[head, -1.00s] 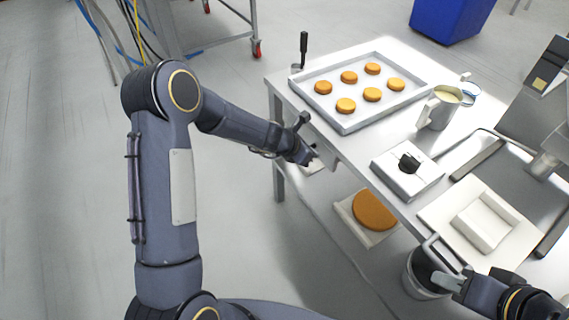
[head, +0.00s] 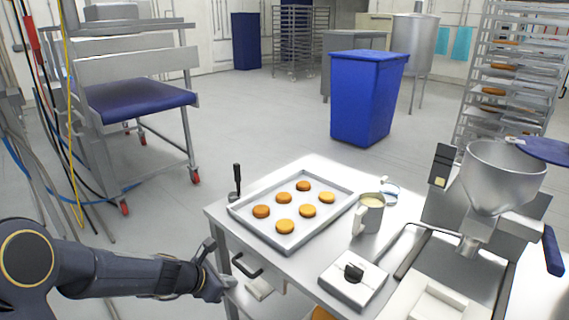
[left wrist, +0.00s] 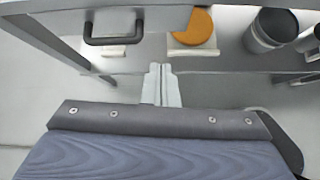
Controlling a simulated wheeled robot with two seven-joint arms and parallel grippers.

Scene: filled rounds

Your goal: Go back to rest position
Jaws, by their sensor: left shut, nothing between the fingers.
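My left gripper (head: 222,290) comes in from the left in the head view, low beside the near left corner of the steel table (head: 225,222). In the left wrist view its fingers (left wrist: 161,85) are together with nothing between them, pointing toward the table's lower shelf. They look apart from the table and from everything on the shelf. My right gripper does not show in either current view.
On the table are a tray (head: 284,245) of several golden rounds, a jug (head: 369,215), a white scale-like box (head: 352,282) and a hopper machine (head: 500,180). A round (left wrist: 192,28) and dark bucket (left wrist: 270,30) stand below.

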